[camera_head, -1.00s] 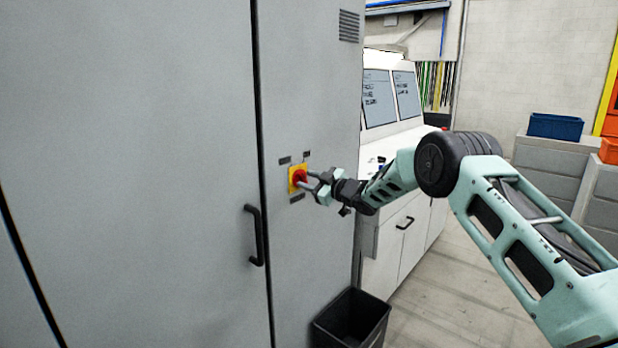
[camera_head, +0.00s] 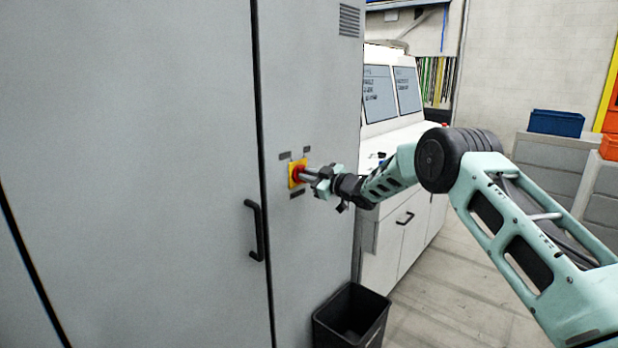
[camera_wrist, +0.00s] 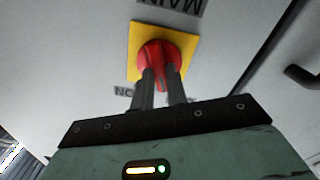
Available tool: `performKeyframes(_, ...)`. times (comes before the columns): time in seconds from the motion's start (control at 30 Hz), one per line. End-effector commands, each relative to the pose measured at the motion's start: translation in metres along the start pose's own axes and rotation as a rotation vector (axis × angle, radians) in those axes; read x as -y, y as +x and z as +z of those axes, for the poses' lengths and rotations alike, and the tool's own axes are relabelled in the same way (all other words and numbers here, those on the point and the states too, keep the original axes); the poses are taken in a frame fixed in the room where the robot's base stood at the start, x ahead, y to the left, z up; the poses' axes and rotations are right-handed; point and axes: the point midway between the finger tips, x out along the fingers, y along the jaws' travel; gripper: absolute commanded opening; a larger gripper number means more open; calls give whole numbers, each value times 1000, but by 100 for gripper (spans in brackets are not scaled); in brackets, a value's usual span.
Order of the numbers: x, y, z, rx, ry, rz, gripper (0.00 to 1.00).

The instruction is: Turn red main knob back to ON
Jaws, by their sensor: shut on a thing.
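The red main knob (camera_head: 298,173) sits on a yellow square plate (camera_head: 292,184) on the grey cabinet door. In the wrist view the knob (camera_wrist: 158,52) stands out from the plate (camera_wrist: 134,42). My gripper (camera_head: 306,173) reaches it from the right. In the wrist view my gripper (camera_wrist: 160,76) has its two dark fingers shut on the knob's grip, one on each side. A "MAIN" label (camera_wrist: 172,6) appears upside down above the plate, and an "ON" label (camera_wrist: 126,91) appears upside down at lower left. A label at lower right is partly hidden by a finger.
A black door handle (camera_head: 255,231) is left of and below the knob. A black bin (camera_head: 350,318) stands on the floor below. A white console (camera_head: 395,140) with screens is behind my arm. Blue (camera_head: 556,123) and orange bins are at far right.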

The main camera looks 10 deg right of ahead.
Motion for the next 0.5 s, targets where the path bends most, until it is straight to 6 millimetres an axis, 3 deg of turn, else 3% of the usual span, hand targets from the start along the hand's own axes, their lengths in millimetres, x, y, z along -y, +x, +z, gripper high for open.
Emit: performKeyframes(0.5, -2, 0, 1, 0, 449, 0, 0)
